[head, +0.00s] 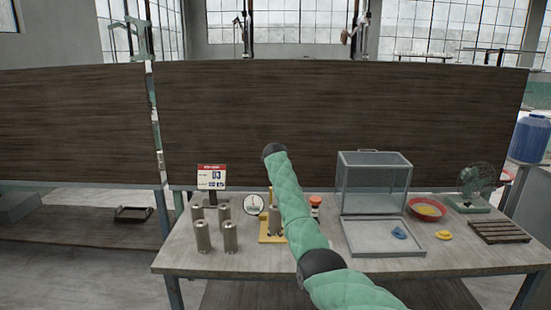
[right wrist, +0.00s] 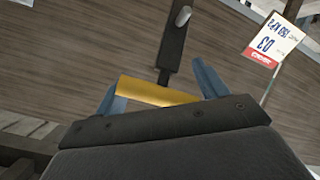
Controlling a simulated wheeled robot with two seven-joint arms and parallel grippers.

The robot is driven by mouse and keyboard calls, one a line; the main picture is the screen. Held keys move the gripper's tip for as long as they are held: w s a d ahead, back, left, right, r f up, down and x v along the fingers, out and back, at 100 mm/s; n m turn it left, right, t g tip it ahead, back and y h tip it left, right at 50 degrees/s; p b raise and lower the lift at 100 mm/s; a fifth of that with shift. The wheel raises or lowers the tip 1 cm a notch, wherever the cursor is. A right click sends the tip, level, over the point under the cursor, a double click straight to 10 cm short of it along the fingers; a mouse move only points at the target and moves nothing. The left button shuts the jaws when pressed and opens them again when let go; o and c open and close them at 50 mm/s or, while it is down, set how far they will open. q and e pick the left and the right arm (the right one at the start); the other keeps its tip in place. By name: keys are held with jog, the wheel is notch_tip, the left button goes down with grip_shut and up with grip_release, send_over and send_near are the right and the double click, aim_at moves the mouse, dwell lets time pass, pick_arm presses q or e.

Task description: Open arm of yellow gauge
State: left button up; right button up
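The yellow gauge stands on the table, with a round white dial (head: 254,203) and a yellow base (head: 268,239). My right arm crosses in front of it in the head view and hides much of it. In the right wrist view, my right gripper (right wrist: 160,88) has its two blue fingers spread wide apart. A yellow bar (right wrist: 155,92) spans the space between them; I cannot tell whether they touch it. A dark upright part (right wrist: 174,45) with a silver tip rises behind the bar. The right gripper is hidden in the head view. My left gripper is not in view.
Several metal cylinders (head: 230,236) and a red-and-white sign (head: 211,177) stand left of the gauge. To the right are a glass-sided case (head: 374,185), a tray (head: 384,250) with a blue piece, a red bowl (head: 411,211), a fan (head: 474,180) and a slatted rack (head: 499,231).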

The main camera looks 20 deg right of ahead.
jog(key=shift+s+a+r, duration=0.1)
jog(key=shift+s+r, duration=0.05)
jog(key=shift+s, duration=0.2)
pick_arm(q)
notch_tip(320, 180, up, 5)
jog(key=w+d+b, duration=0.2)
jog(key=b, duration=0.1)
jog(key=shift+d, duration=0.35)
pick_arm(e)
jog(key=v, duration=0.6)
jog(key=shift+s, duration=0.35)
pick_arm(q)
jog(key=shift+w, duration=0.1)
pick_arm(e)
jog(key=shift+a+r, duration=0.1)
